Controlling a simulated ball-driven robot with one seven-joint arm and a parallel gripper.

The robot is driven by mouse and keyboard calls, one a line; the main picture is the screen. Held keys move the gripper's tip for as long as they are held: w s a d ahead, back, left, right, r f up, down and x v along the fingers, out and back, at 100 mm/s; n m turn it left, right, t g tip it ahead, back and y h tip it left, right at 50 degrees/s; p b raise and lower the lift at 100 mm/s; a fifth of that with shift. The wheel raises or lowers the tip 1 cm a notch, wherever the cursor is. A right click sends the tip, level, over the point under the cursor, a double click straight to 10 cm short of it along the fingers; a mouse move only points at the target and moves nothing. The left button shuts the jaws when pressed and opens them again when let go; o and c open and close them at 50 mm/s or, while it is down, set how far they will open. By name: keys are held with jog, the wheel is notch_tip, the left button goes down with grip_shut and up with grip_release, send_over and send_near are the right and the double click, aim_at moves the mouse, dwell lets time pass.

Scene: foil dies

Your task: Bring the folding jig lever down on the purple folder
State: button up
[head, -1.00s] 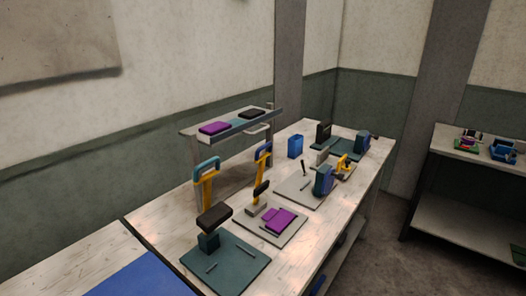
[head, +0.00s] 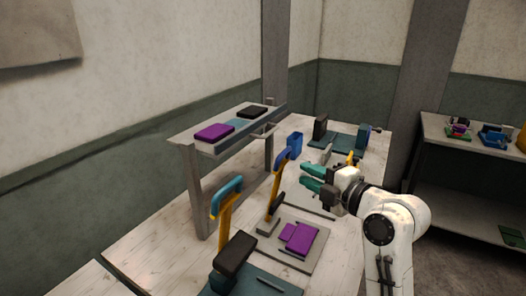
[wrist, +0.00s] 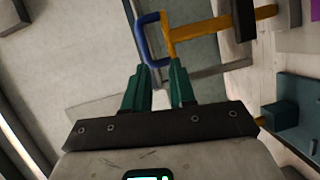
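The purple folder (head: 301,238) lies on the pale base plate (head: 270,249) of a folding jig in the head view. The jig's yellow lever (head: 279,187) stands raised, with a dark blue handle (head: 287,154) at its top. My gripper (head: 304,178) has green fingers, open and empty, beside the lever and to its right in the head view. In the wrist view, the blue handle (wrist: 146,40) and yellow lever (wrist: 200,37) lie just beyond the open fingertips (wrist: 160,66). The handle does not appear to be between the fingers. A purple edge (wrist: 314,12) shows at the top right.
A second jig has a teal base (head: 262,283) and a raised lever with a light blue handle (head: 227,189), nearer the front. A raised shelf (head: 200,147) carries a purple and a black piece behind the levers.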

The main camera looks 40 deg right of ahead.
aim_at(286, 154)
jog(key=shift+n+t, duration=0.3)
jog(key=shift+n, duration=0.1)
jog(key=w+p, duration=0.1)
jog(key=w, duration=0.2)
jog(key=w+r, duration=0.1)
jog(key=w, duration=0.2)
jog(key=w+d+p, duration=0.1)
jog(key=w, duration=0.3)
jog(key=shift+r+p, duration=0.25)
jog(key=shift+p, duration=0.1)
jog(key=shift+w+d+f, duration=0.1)
jog(key=shift+w+f, duration=0.05)
jog(key=shift+w, duration=0.65)
grip_shut()
